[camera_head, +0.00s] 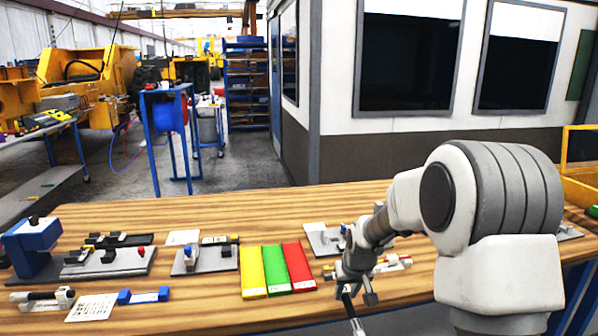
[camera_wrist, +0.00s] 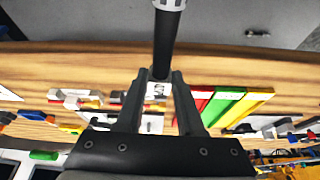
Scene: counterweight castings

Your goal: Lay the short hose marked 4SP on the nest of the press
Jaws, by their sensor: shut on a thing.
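My gripper (camera_head: 358,292) is over the front part of the wooden bench, to the right of the coloured trays. It is shut on a black hose (camera_wrist: 166,45), which runs away from the fingertips (camera_wrist: 160,78) in the wrist view and ends in a silver fitting. In the head view the hose (camera_head: 351,310) hangs below the fingers, tilted. A white label with dark marks (camera_wrist: 158,90) shows between the fingers; I cannot read it. A blue upright device (camera_head: 32,240) stands at the bench's far left; I cannot tell whether it is the press. No nest can be made out for certain.
Yellow, green and red trays (camera_head: 277,270) lie mid-bench. Grey plates with fixtures stand left of them (camera_head: 205,260) and behind my gripper (camera_head: 322,238). A black hose with white blocks (camera_head: 42,298), a printed sheet (camera_head: 92,307) and a blue piece (camera_head: 143,296) lie front left.

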